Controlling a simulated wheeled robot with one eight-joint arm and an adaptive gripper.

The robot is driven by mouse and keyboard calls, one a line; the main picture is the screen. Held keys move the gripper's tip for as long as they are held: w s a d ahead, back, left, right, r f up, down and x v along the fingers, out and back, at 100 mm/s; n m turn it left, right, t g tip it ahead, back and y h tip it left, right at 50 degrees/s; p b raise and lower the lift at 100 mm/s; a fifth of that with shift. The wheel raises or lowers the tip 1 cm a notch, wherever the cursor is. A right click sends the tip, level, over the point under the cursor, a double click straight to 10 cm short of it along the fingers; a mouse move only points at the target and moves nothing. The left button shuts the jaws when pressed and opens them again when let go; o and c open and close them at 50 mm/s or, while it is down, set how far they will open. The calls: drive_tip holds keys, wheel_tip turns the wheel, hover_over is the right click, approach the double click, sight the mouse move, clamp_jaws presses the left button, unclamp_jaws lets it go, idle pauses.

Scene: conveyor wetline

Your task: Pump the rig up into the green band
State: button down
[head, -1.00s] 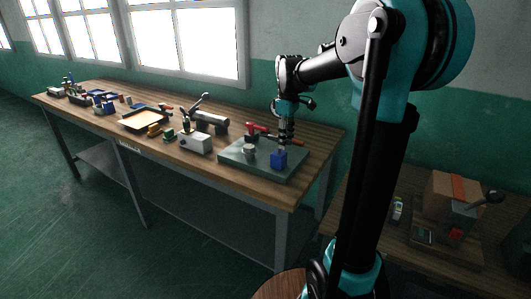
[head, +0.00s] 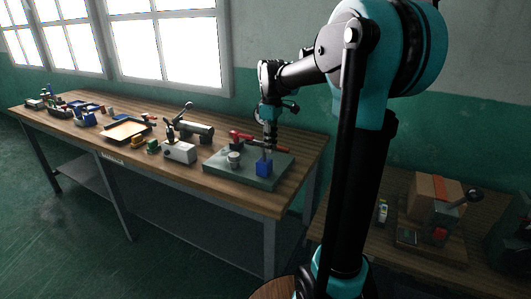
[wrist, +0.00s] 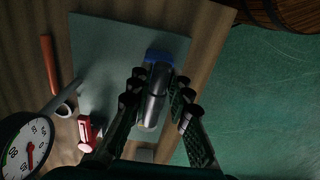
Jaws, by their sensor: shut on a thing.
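The green plate (head: 232,176) lies on the near end of the bench, with a blue block (head: 264,168) at its front right corner. My gripper (head: 268,147) is just above that block. In the wrist view, my gripper (wrist: 156,100) is shut on a grey metal cylinder (wrist: 152,107), with the blue block (wrist: 159,56) at its far end. A dial gauge (wrist: 22,148) is cut off at the lower left of the wrist view. It has a white face, a red needle and a sliver of green at its left side. The needle's exact reading is unclear.
A cardboard box (head: 434,194) stands on the right-hand table. Open floor lies before the bench.

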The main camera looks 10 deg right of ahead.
drive_tip(key=shift+r, duration=1.95)
drive_tip(key=shift+f, duration=2.4)
drive_tip(key=shift+r, duration=0.1)
drive_tip(key=shift+w, duration=0.1)
drive_tip(key=c, duration=1.4)
unclamp_jaws()
